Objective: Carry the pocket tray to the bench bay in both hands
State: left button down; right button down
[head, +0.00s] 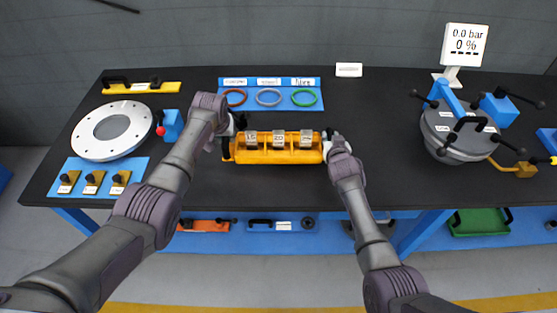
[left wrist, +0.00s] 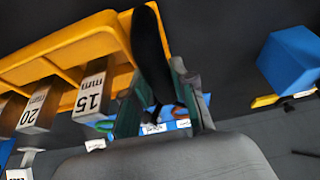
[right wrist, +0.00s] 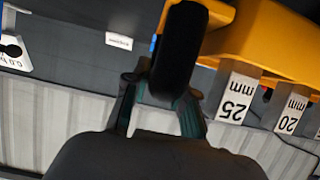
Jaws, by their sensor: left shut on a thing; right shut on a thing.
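The yellow pocket tray (head: 264,155) is at the middle of the bench (head: 390,150), near its front edge. Metal blocks marked 15, 20 and 25 mm stand in its pockets. My left gripper (head: 232,138) is shut on the tray's left handle, a black bar (left wrist: 150,50) in the left wrist view. My right gripper (head: 330,146) is shut on the right handle, a black bar (right wrist: 180,50) in the right wrist view. The tray looks level; I cannot tell whether it touches the bench top.
A blue panel with coloured rings (head: 269,97) lies behind the tray. A white flanged disc (head: 113,131) and a blue block (head: 172,126) are at the left. A grey lidded vessel (head: 462,135) stands at the right. Bare bench lies between tray and vessel.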

pick_arm(q)
jog(key=shift+w+f+b, duration=0.2)
jog(key=shift+f+b, duration=0.25)
jog(key=shift+f, duration=0.15)
pick_arm(e)
jog(key=shift+w+f, duration=0.2)
jog(key=shift+f, duration=0.35)
pick_arm(q)
jog(key=shift+s+f+b, duration=0.1)
jog(key=shift+f+b, duration=0.6)
jog(key=shift+b, duration=0.05)
pick_arm(e)
jog(key=shift+f, duration=0.65)
pick_arm(q)
jog(key=c, duration=1)
grip_release()
jog(key=shift+s+r, duration=0.1)
pick_arm(e)
jog(key=c, duration=1)
grip_release()
jog(key=shift+s, duration=0.2)
pick_arm(q)
jog(key=shift+o, duration=0.3)
pick_arm(e)
jog(key=shift+o, duration=0.3)
